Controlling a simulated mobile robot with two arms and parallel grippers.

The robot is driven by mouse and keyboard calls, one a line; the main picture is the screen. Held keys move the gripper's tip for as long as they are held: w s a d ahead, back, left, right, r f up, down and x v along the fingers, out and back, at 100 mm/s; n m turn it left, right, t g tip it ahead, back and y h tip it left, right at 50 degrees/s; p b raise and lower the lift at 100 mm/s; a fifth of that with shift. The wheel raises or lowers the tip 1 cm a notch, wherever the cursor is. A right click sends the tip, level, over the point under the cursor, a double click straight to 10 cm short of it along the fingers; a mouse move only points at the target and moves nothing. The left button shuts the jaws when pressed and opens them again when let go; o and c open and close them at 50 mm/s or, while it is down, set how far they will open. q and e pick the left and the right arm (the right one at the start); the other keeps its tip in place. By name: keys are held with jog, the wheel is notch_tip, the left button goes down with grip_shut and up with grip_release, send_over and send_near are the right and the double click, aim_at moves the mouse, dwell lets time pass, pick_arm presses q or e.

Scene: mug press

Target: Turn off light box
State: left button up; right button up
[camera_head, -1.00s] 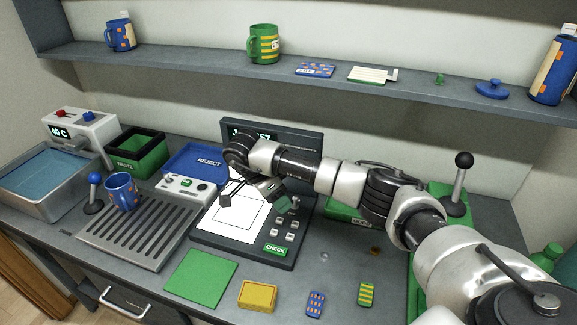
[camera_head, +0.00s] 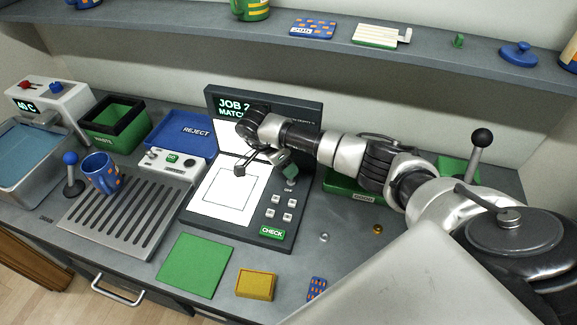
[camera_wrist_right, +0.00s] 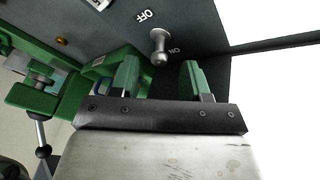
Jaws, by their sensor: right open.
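The light box (camera_head: 215,215) is a dark panel with a bright white pad, small buttons, a green CHECK button (camera_head: 272,233) and an upright screen. In the right wrist view, its toggle switch (camera_wrist_right: 158,45) stands between OFF and ON labels; I cannot tell surely which way the lever leans. My right gripper (camera_head: 291,173) is over the box's right side, close to the OFF label. The right wrist view shows its two green fingertips (camera_wrist_right: 159,78) open and empty, with the lever ahead, in line with the gap between them. My left gripper is not in view.
A blue REJECT tray (camera_head: 185,133), a drip grate (camera_head: 125,220) and a blue mug (camera_head: 103,173) are on the left. A green mat (camera_head: 196,264) and yellow block (camera_head: 256,284) lie in front. A black-knobbed lever (camera_head: 479,150) stands at right. A pale grey shape covers the lower right.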

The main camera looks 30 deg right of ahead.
aim_at(286, 188)
jog(key=shift+x, duration=0.9)
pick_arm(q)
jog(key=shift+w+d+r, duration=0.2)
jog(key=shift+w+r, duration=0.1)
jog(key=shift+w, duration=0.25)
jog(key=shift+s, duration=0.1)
pick_arm(e)
grip_shut()
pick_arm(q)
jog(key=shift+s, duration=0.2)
pick_arm(e)
jog(key=shift+a, duration=0.1)
jog(key=shift+s+a+t+h, duration=0.15)
jog(key=shift+s+t+h, duration=0.05)
jog(key=shift+t+h, duration=0.25)
jog(key=shift+s+a+t+h, duration=0.2)
jog(key=shift+t+h, duration=0.15)
jog(key=shift+h, duration=0.2)
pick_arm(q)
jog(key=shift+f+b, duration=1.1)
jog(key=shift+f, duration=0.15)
pick_arm(e)
jog(key=shift+s+a+f+m+t+h, duration=0.15)
jog(key=shift+s+a+m+t+h, duration=0.2)
jog(key=shift+t+h, duration=0.4)
jog(key=shift+s+a+f+m+t+h, duration=0.25)
jog(key=shift+m+t+h, duration=0.2)
jog(key=shift+h, duration=0.6)
